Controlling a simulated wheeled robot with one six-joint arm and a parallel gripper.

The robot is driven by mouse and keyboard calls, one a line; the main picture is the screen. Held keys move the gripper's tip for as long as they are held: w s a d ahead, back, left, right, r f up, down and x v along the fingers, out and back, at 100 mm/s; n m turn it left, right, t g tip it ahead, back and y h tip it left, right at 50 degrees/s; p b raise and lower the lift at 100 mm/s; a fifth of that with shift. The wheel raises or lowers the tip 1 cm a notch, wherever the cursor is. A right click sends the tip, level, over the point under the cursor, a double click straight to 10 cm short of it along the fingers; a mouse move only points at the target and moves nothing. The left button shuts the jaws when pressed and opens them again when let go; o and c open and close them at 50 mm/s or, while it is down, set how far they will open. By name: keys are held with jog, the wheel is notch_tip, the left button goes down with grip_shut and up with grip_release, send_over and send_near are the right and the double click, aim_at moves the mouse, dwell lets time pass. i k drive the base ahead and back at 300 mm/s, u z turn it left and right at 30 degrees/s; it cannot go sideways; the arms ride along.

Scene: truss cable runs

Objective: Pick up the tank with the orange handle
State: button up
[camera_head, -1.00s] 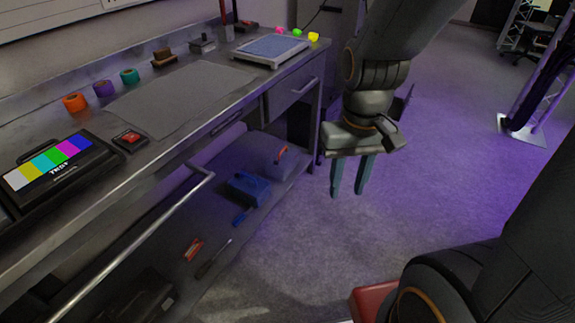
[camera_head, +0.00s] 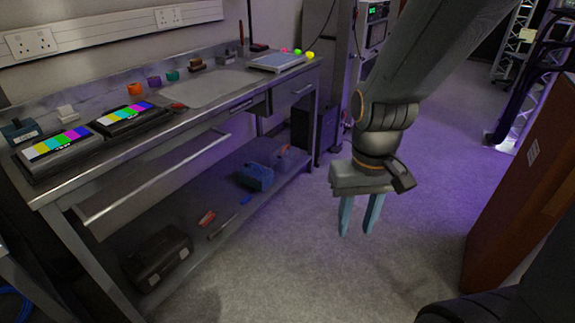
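I see no clear tank with an orange handle. On the bench's lower shelf, a small greyish item with an orange-red part on top (camera_head: 284,151) sits behind the blue box (camera_head: 255,177); it is too small and dim to tell whether it is the tank. My gripper (camera_head: 356,226) points down above the open floor, right of the bench. Its two blue-grey fingers are apart with nothing between them. It is clear of the shelf and its items.
The metal workbench (camera_head: 150,180) with a front rail fills the left. Two colour-bar monitors (camera_head: 60,147) stand on it. A dark case (camera_head: 157,256) lies on the lower shelf. A brown cabinet-like block (camera_head: 510,210) stands at right. Grey floor between is free.

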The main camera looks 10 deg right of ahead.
aim_at(282, 161)
jog(key=z, duration=0.7)
jog(key=i, duration=0.85)
jog(key=z, duration=0.8)
jog(key=i, duration=1.1)
jog(key=u, duration=0.55)
jog(key=i, duration=0.85)
jog(key=u, duration=1.2)
jog(key=i, duration=0.3)
jog(key=u, duration=0.25)
